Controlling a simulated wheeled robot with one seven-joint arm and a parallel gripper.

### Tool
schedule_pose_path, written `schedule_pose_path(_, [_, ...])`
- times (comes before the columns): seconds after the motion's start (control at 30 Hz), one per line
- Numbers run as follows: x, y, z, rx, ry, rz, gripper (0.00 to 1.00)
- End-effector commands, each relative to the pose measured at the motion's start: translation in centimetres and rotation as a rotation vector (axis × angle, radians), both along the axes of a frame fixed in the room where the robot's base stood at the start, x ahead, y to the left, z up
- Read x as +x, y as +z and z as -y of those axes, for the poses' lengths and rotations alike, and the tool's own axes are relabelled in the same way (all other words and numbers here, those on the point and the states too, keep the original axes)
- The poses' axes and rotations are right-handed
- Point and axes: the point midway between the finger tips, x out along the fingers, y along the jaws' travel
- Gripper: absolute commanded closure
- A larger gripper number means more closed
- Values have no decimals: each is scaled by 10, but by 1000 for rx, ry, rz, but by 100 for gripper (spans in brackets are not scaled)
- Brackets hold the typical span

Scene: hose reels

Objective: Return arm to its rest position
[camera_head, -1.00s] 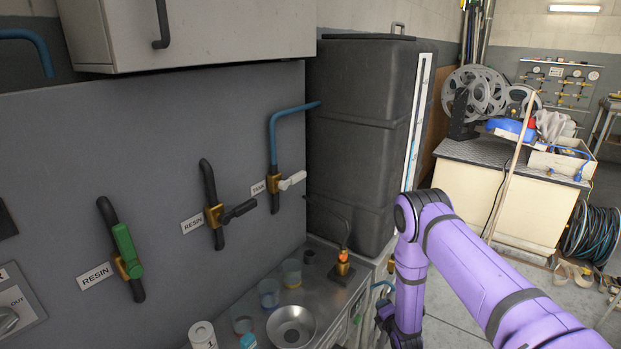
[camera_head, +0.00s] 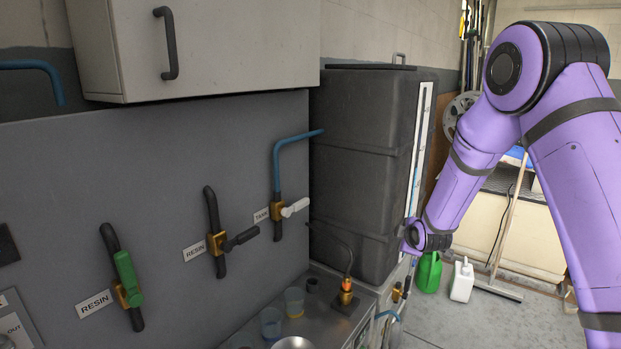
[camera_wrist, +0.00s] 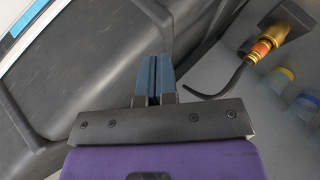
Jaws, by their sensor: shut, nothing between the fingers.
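My gripper (camera_wrist: 154,80) shows in the wrist view with its two blue-grey fingers together and nothing between them. It is in front of the dark tank's side, with the brass fitting off to its right. In the head view my purple arm is bent high on the right side, its elbow near the top. The forearm slopes down to the left toward the dark tank; the gripper itself cannot be made out there.
The tall dark tank (camera_head: 362,165) stands beside the wall panel with several valves. A brass fitting with a black hose (camera_head: 346,292) and cups (camera_head: 294,302) sit on the counter. A green can (camera_head: 428,272) and white jug (camera_head: 462,281) stand on the floor. A cabinet (camera_head: 240,45) hangs upper left.

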Motion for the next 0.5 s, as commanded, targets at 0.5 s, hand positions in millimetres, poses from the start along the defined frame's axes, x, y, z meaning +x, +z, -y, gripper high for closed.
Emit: schedule_pose_path(0.5, [-101, 156, 15, 300, -265, -161, 100])
